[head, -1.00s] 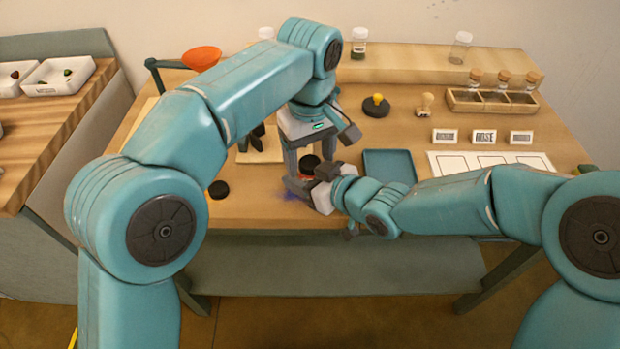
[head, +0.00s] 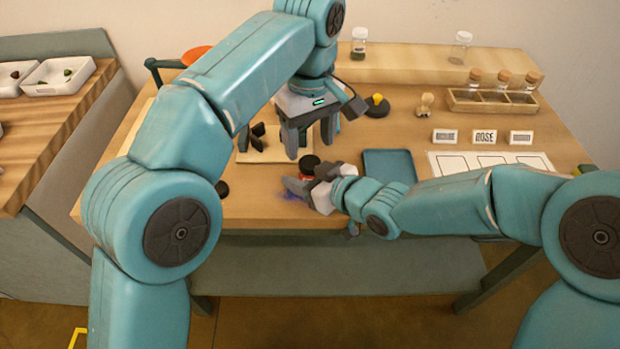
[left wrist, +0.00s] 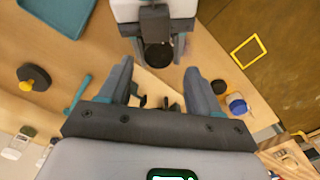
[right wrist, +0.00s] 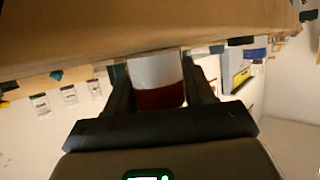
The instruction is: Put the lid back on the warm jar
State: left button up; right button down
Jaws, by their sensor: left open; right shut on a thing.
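The jar of red pigment (right wrist: 158,95) is between the fingers of my right gripper (right wrist: 157,72), which is shut on it. In the head view only a little red shows beside that gripper (head: 308,179). A black lid (head: 310,161) sits at the jar's top; it also shows as a dark disc in the left wrist view (left wrist: 158,55). I cannot tell whether it is fully seated. My left gripper (head: 311,143) is open and empty just above the lid, fingers pointing down.
Another black disc (head: 220,189) lies on the table at left, near a blue jar (left wrist: 237,103). A blue tray (head: 388,167) lies right of the grippers. A yellow-knobbed black object (head: 377,105) and a rack of corked jars (head: 492,97) stand farther back.

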aim_at(310, 162)
pick_arm(q)
jog(key=r+n, duration=0.3)
jog(key=shift+s+a+r, duration=0.1)
jog(key=shift+a+r, duration=0.15)
jog(key=shift+a, duration=0.05)
jog(key=shift+d+r, duration=0.1)
jog(key=shift+d, duration=0.25)
jog(key=shift+f, duration=0.2)
jog(key=shift+f, duration=3.9)
